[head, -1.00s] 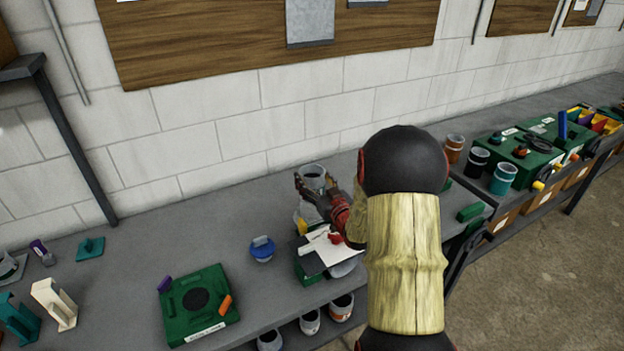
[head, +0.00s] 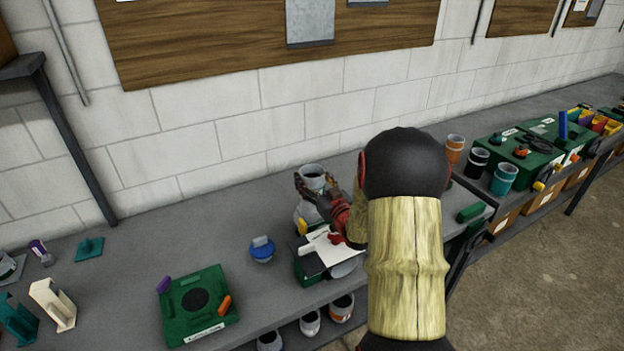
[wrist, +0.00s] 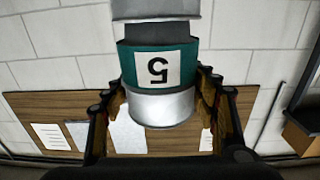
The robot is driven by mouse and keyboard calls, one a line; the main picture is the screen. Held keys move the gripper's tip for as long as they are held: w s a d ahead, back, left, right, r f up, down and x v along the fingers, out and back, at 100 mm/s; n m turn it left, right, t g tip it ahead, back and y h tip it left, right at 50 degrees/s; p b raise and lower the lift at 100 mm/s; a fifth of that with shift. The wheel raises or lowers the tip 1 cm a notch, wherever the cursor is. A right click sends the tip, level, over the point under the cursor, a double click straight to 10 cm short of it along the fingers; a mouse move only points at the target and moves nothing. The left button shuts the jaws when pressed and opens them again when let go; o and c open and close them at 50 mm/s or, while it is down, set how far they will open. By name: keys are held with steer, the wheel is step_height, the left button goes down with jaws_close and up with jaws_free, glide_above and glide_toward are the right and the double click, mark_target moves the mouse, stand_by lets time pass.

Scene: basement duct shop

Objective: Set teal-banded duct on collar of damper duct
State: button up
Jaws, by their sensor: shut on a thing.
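The teal-banded duct (wrist: 157,64) is a short metal cylinder with a white label reading 5, upside down in the wrist view. My gripper (wrist: 160,92) is shut on it, one finger on each side. In the head view, my gripper (head: 313,188) holds the duct upright, with its dark open top (head: 312,173) showing. A grey metal cylinder, likely the damper duct (wrist: 156,9), lies in line with the duct at the wrist view's top edge. A pale cylinder also shows under my gripper in the head view (head: 306,212). I cannot tell whether the duct is seated on it.
A paper sheet (head: 325,244) and a green box stand just in front. A blue-capped item (head: 262,249) and a green fixture (head: 196,305) stand to the left. Several cups (head: 503,177) stand to the right. The white block wall is behind; the bench's left-middle is mostly clear.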

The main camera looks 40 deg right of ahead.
steer(key=shift+f+b, duration=0.7)
steer(key=shift+f, duration=0.05)
steer(key=o, duration=1)
steer(key=shift+s, duration=0.1)
steer(key=v, duration=1.1)
stand_by(0.6)
